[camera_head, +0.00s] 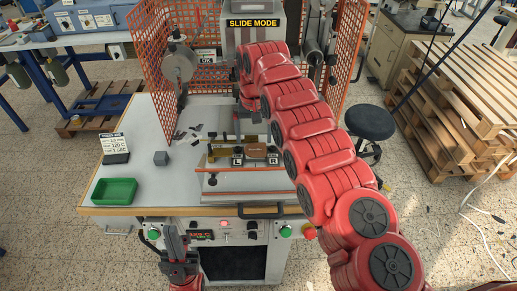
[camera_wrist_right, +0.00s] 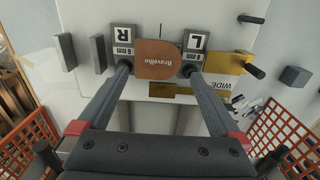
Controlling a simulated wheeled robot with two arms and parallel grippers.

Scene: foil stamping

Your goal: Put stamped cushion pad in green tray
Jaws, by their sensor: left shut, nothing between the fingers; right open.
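A brown cushion pad (camera_head: 257,151) with lettering lies on the white press bed between the L and R blocks. In the right wrist view the pad (camera_wrist_right: 160,60) reads "Bravelho" mirrored or upside down. The L block (camera_wrist_right: 196,42) and R block (camera_wrist_right: 124,42) stand beside it. My right gripper (camera_wrist_right: 158,70) is open, with a fingertip near each side of the pad's near edge; contact cannot be told. An empty green tray (camera_head: 115,191) sits on the table's left front. My left gripper (camera_head: 178,258) is shut and empty, low at the table's front edge.
A gold WIDE block (camera_head: 225,152) stands left of the pad in the head view. Orange mesh guards (camera_head: 180,60) flank the press.

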